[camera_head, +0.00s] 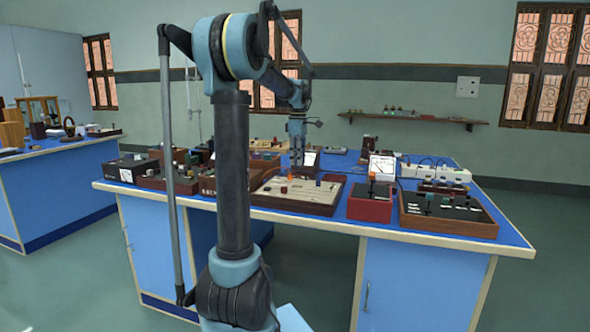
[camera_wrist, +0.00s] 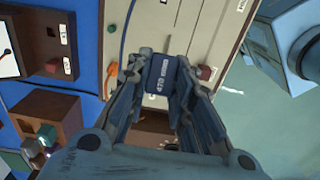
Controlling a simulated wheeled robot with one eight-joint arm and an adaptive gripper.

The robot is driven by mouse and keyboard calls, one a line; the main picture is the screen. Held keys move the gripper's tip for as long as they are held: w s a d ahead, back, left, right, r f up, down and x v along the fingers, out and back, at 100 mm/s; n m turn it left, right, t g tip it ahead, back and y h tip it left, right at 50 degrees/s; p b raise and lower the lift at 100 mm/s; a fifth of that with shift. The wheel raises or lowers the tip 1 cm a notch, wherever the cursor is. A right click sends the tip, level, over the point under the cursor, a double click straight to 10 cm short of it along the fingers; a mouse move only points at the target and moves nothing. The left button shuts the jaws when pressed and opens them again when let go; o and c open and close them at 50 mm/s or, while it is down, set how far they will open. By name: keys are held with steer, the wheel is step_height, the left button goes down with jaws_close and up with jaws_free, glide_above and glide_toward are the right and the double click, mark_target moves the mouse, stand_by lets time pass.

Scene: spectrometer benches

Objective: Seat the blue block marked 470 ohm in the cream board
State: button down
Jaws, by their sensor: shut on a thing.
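The blue block marked 470 (camera_wrist: 163,75) is between the fingertips of my gripper (camera_wrist: 163,78) in the wrist view. My gripper is shut on it, over the cream board (camera_wrist: 196,22). Whether the block is above the board or touching it, I cannot tell. In the head view my gripper (camera_head: 297,160) points down at the back part of the cream board (camera_head: 300,194), which sits in a brown frame on the blue bench. The block is too small to make out there.
A dark red block (camera_wrist: 206,72) and an orange lead (camera_wrist: 112,80) are on the board beside my gripper. A red box (camera_head: 370,202) and a wooden-cased panel (camera_head: 447,213) stand to the board's right. Wooden boxes crowd its left. A white power strip (camera_head: 435,172) lies behind.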

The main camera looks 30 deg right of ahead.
steer(key=shift+r, duration=1.75)
